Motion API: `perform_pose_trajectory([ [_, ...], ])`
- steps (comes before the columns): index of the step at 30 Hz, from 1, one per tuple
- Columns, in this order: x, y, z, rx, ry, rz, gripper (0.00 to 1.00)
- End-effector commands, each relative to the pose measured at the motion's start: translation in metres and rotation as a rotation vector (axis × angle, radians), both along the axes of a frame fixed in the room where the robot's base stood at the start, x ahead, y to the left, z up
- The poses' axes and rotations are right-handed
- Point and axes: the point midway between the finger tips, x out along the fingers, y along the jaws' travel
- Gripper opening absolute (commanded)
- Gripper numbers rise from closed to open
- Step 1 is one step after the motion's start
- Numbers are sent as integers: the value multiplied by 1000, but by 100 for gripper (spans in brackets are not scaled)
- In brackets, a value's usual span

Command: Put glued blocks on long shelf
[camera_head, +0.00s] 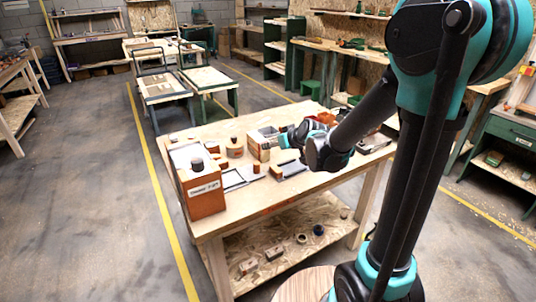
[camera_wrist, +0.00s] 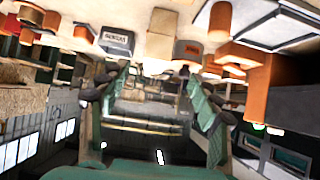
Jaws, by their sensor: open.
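My gripper (camera_head: 286,137) is open above the middle of the workbench (camera_head: 243,204). Its two fingers (camera_wrist: 158,88) reach up from the bottom of the tilted wrist view, with nothing between them. Two small wooden pieces, one (camera_head: 248,266) and another (camera_head: 274,253), lie on the bench's lower shelf (camera_head: 300,262). Which shelf is the long shelf is not clear.
An orange-brown labelled box (camera_head: 205,192) stands at the bench's left end, with a dark-topped jar (camera_head: 234,148) behind it. Dark round items (camera_head: 318,230) lie on the lower shelf. More benches (camera_head: 160,88) stand behind; the floor at left (camera_head: 85,200) is clear.

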Motion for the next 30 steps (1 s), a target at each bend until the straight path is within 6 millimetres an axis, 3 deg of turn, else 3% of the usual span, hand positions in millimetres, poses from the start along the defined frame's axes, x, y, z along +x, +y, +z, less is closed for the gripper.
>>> perform_pose_trajectory([
  [21,67,44,-54,0,2,-1,63],
  [30,81,54,-66,-1,3,-1,63],
])
